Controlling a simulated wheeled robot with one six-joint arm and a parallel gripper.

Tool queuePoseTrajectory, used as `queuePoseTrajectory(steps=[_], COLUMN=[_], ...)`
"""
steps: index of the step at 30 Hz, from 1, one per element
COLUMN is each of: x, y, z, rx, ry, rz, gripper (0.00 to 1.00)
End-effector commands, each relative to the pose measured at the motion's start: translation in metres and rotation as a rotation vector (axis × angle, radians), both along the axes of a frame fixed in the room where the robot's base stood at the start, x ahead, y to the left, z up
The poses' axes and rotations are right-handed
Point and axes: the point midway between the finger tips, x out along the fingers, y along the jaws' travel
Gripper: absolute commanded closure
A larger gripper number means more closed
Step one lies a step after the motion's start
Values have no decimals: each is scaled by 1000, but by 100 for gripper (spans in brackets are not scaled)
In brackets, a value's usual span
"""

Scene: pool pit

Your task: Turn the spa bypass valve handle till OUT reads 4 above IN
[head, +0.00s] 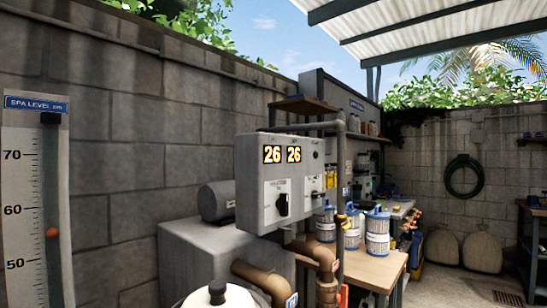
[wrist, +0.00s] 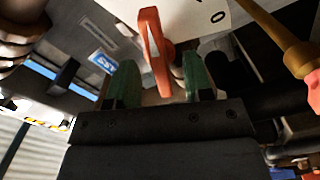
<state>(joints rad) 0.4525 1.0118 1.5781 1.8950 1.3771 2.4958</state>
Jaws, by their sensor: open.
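An orange handle (wrist: 153,48) shows at the top middle of the wrist view, long and narrow, beside a white plate (wrist: 204,14) with a black mark like a 0. My gripper (wrist: 162,80) has two green fingertips set wide apart, with nothing clamped. The handle's lower end appears between the fingertips in the picture; I cannot tell whether it is between them in depth. Which readout is IN or OUT is not legible. My gripper is not in the head view.
Brown pipes (head: 322,262) run below the box. Blue-capped canisters (head: 377,232) stand on a wooden table (head: 372,268). A spa level gauge (head: 35,200) stands at left. In the wrist view, a brass-coloured rod (wrist: 268,28) passes close on the right.

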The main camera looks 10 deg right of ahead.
Motion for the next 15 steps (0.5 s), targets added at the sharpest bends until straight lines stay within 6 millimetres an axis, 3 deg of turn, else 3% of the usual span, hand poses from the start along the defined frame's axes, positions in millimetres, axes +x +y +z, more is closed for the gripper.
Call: queuePoseTrajectory(steps=[7,15], x=[-4,-31], y=[-4,-30], z=[1,3], rx=[0,1], ry=[1,2], rz=[-1,-3], gripper=[53,53])
